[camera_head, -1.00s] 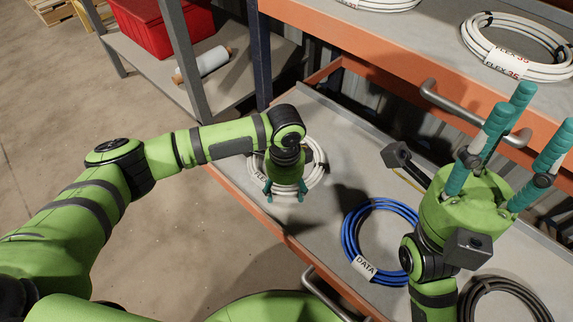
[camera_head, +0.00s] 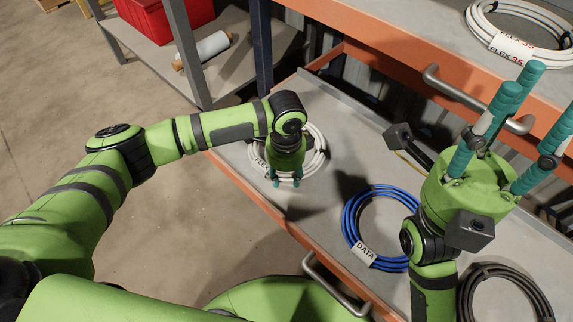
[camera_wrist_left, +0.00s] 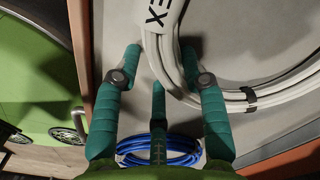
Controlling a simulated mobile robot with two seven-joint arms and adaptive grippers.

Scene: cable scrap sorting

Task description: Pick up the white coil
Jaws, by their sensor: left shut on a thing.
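The white coil (camera_head: 320,150) lies on the grey lower shelf, partly hidden under my left gripper. Its label with black letters shows at the coil's left side. My left gripper (camera_head: 286,181) points down at the coil's near edge and is shut on it. In the left wrist view, the teal fingers of the left gripper (camera_wrist_left: 160,62) stand on both sides of the white coil's strands (camera_wrist_left: 172,68). A black tie binds the coil on the right there. My right gripper (camera_head: 518,128) points upward at the right, its teal fingers spread and empty.
A blue coil labelled DATA (camera_head: 350,222) and a dark coil (camera_head: 540,296) lie on the same shelf. Another white coil (camera_head: 480,22) is on the upper orange-edged shelf. A metal handle (camera_head: 330,287) sticks out in front. A red bin (camera_head: 165,18) stands at upper left.

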